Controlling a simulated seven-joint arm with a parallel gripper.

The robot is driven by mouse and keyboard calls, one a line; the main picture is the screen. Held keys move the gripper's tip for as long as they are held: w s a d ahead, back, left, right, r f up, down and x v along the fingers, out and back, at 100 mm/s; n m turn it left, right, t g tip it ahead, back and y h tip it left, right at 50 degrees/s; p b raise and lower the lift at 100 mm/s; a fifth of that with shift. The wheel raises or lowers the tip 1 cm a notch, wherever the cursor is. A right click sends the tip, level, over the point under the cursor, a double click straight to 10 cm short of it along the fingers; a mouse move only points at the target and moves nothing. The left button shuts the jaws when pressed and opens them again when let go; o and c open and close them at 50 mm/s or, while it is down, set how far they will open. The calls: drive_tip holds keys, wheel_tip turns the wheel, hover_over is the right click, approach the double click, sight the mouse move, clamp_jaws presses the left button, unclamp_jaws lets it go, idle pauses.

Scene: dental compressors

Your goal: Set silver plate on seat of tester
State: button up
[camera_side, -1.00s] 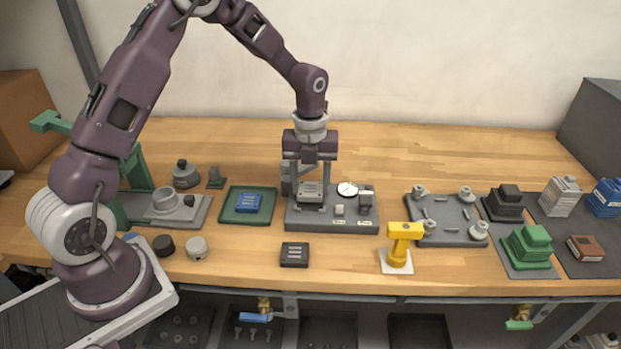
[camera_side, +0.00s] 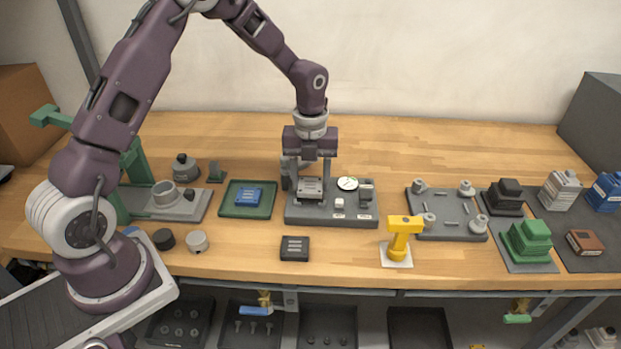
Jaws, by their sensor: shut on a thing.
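The silver plate (camera_side: 309,188) is at the left part of the grey tester (camera_side: 330,216), at its seat. It looks level and down on the seat, though its underside is hidden. My gripper (camera_side: 308,181) points straight down over the tester and is shut on the plate, with fingers at its sides. The seat itself is mostly hidden by the plate and fingers. The tester's round white dial (camera_side: 347,183) stands just right of the plate, with small labelled controls in front of it.
A green tray with a blue plate (camera_side: 248,196) lies left of the tester. A dark plate (camera_side: 294,248) lies in front. A grey upright post (camera_side: 288,173) stands close left of my gripper.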

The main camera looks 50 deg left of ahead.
drive_tip(key=shift+f, duration=0.15)
drive_tip(key=shift+f, duration=0.3)
drive_tip(key=shift+f, duration=0.25)
idle(1.1)
idle(0.3)
drive_tip(key=o, duration=1.9)
drive_tip(key=shift+o, duration=0.2)
drive_tip(key=shift+r, duration=3.5)
